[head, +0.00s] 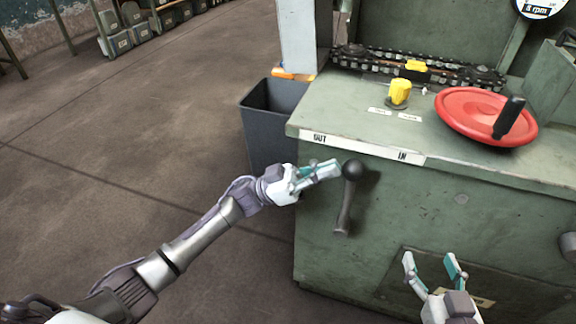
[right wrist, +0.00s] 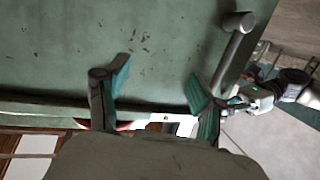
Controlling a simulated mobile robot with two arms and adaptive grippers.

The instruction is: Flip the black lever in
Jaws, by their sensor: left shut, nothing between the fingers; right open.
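The black lever (head: 346,198) is on the green cabinet's front, below a white strip marked OUT at left and IN at right. Its round knob is at the top, leaning slightly right, below the strip's middle. My left gripper (head: 336,167) is shut and empty, its tips just left of the knob; I cannot tell whether they touch. My right gripper (head: 434,262) is open and empty before the cabinet front, lower right of the lever. In the right wrist view, the lever's shaft (right wrist: 230,58) shows beyond my open right fingers (right wrist: 158,86); its knob end is hidden there.
The green cabinet (head: 450,205) carries a red handwheel (head: 468,112) with a black handle, a yellow knob (head: 399,92) and a chain (head: 385,66). A dark bin (head: 268,125) stands beside its left side. The floor (head: 130,130) at left is clear.

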